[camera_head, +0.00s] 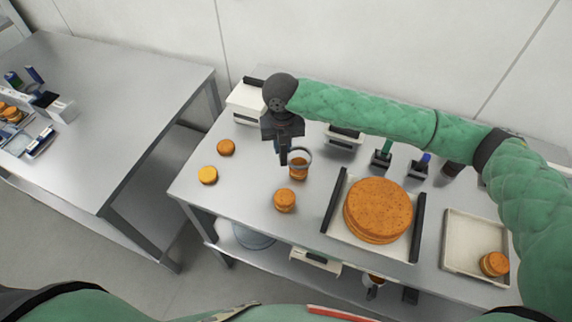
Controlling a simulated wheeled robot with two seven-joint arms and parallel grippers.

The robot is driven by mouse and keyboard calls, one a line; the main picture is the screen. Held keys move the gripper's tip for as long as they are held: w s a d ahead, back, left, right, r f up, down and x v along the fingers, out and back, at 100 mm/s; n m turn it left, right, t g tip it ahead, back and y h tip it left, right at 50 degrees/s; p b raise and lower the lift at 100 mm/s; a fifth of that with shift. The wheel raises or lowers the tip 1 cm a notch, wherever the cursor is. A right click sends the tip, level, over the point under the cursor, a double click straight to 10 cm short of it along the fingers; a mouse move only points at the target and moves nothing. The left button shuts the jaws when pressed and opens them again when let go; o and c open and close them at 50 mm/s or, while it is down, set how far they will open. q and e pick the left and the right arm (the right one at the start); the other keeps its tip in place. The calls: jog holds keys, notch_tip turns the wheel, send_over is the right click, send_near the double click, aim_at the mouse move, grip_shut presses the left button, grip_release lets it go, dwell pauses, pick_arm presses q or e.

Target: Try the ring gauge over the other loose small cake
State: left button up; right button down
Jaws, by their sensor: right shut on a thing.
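My right gripper (285,160) points down, shut on the ring gauge (308,158), a thin grey-blue ring. The ring is at the top of a small round orange-brown cake (299,174); I cannot tell whether it is around the cake or just above it. Another small cake (285,201) stands loose on the table in front of that one. A further small cake (495,263) sits in the pale tray (462,226) at the right. My left gripper is not in view.
A large round cake (378,207) fills a tray with dark handles (417,228). Two small rounds, one brown (226,147) and one yellow-topped (208,175), lie at the table's left. Green- and blue-handled tools (383,157) stand behind the large cake. Another table (115,100) is at the left.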

jog(key=shift+r+p, duration=0.8)
jog(key=shift+r, duration=0.45)
